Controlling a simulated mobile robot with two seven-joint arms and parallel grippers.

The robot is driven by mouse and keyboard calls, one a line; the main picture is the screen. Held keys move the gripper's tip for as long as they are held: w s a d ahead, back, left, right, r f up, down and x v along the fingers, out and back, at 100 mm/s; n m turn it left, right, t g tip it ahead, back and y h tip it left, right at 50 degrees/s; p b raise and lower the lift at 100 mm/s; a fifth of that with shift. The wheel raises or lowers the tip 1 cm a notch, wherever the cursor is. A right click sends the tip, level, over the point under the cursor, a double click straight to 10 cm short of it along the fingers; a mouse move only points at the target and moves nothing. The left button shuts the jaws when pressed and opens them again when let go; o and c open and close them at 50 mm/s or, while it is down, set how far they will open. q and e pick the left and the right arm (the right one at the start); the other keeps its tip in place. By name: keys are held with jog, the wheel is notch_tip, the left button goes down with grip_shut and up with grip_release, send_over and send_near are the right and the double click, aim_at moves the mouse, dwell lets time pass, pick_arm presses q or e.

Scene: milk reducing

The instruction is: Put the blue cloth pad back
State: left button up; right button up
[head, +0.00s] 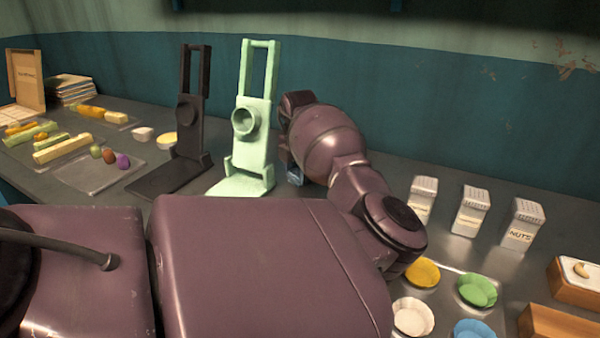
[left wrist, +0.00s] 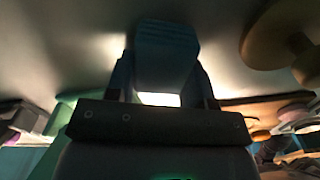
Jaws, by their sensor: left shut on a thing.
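The blue cloth pad (left wrist: 166,48) shows in the left wrist view as a dark blue block between the two fingers of my left gripper (left wrist: 163,78). The gripper is shut on it. In the head view my left gripper (head: 294,168) points down beside the light green stand, mostly hidden behind my own wrist. A small patch of blue (head: 295,178) shows at its lower end, just above or at the counter; I cannot tell whether it touches. My right gripper is not in view.
The light green stand (head: 248,150) is close to the left of the gripper, with a black stand (head: 188,140) beyond. White shakers (head: 470,212) and coloured dishes (head: 422,272) are to the right. Food blocks (head: 62,148) lie far left. The counter is clear between gripper and shakers.

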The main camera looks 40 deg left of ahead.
pick_arm(q)
jog(key=shift+f, duration=0.1)
jog(key=o, duration=0.9)
notch_tip(320, 180, up, 12)
jog(key=p, duration=0.2)
jog(key=shift+p, duration=0.35)
